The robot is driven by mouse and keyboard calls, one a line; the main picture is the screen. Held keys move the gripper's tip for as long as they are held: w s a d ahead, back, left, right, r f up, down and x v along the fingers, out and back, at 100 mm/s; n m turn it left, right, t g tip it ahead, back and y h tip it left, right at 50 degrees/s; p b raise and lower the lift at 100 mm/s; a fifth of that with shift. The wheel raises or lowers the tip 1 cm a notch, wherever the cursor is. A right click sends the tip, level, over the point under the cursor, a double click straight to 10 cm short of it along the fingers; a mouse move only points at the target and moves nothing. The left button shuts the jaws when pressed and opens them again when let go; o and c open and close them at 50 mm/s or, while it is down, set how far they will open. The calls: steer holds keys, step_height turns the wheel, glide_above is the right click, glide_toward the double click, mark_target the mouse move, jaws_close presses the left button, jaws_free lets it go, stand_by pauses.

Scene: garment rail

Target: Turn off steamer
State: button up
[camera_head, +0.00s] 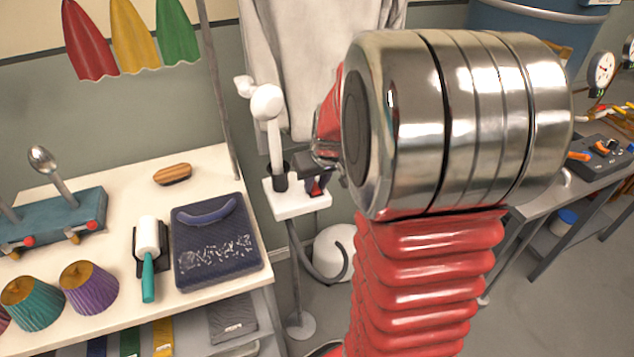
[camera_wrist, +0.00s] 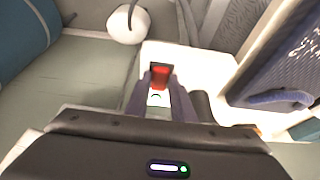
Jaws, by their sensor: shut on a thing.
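The white steamer head (camera_head: 267,103) stands upright in a dark holder on a small white shelf (camera_head: 288,206) on a pole. A red switch (camera_head: 315,187) sits at the right part of this shelf, partly covered by my gripper (camera_head: 318,168). In the wrist view the red switch (camera_wrist: 160,76) is between my dark fingertips, with a white marked plate just below it. My gripper is shut on the switch. The white steamer tank (camera_head: 334,254) stands on the floor behind the pole with a dark hose; a round white body also shows in the wrist view (camera_wrist: 128,24).
A white table (camera_head: 120,196) at the left holds a dark blue pad (camera_head: 215,245), a lint roller (camera_head: 148,250), a brush (camera_head: 173,174) and lampshade-like cones. A pale garment (camera_head: 315,60) hangs behind the steamer. A workbench with gauges stands at the right.

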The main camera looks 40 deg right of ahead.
mark_target(317, 193)
steer(key=shift+w+g, duration=0.15)
steer(key=shift+g, duration=0.15)
jaws_close()
steer(key=shift+w+d+r+g+y, duration=0.1)
steer(key=shift+w+g+y, duration=0.1)
steer(key=shift+g, duration=0.35)
steer(key=shift+w+d+g+y, duration=0.1)
steer(key=shift+g+y, duration=0.1)
steer(key=shift+g, duration=0.35)
steer(key=o, duration=1)
jaws_free()
steer(key=shift+r, duration=0.1)
steer(key=r, duration=0.4)
steer(key=s+r, duration=0.1)
steer(key=r, duration=0.8)
steer(key=shift+s+a+r, duration=0.2)
steer(key=shift+s+a, duration=0.1)
steer(key=shift+s, duration=0.1)
